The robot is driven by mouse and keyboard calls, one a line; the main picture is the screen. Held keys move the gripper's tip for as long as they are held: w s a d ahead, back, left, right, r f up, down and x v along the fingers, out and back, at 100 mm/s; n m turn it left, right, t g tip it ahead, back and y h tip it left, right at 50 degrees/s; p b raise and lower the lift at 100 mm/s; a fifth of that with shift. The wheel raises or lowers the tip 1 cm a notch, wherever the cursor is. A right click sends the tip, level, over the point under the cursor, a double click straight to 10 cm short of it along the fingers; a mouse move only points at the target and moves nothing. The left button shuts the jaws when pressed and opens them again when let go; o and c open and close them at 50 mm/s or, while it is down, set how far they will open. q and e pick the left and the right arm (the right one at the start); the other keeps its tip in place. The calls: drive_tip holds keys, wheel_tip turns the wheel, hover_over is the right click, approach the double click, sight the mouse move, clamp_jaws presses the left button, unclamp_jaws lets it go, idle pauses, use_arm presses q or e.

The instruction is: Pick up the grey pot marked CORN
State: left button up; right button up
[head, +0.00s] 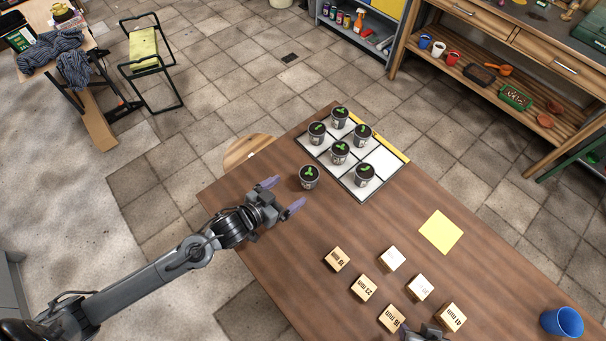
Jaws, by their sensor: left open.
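Several small dark grey pots with green sprouts are in the head view. One pot (309,177) stands on the bare wood table, off the near left edge of the white grid tray (384,160). The other pots, such as this one (340,151), stand on the tray's cells. The pot labels are too small to read, so I cannot tell which is marked CORN. My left gripper (285,193) is open and empty, just left of the lone pot, with its fingertips pointing towards it and apart from it. Part of my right gripper (425,334) shows at the bottom edge; its fingers are not clear.
Several wooden blocks with mm marks, such as this one (336,259), lie on the near part of the table (300,240). A yellow sheet (441,232) and a blue cup (562,321) are to the right. A round stool (246,150) stands by the table's left edge.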

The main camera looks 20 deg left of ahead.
sight(305, 177)
use_arm(q)
drive_tip(key=x, duration=0.4)
drive_tip(key=shift+w+r, duration=0.15)
drive_tip(key=shift+w, duration=0.15)
drive_tip(key=shift+p+x, duration=0.3)
drive_tip(key=shift+x, duration=3.1)
drive_tip(key=shift+a+r, duration=0.1)
drive_tip(key=shift+r, duration=0.05)
drive_tip(key=c, duration=1.2)
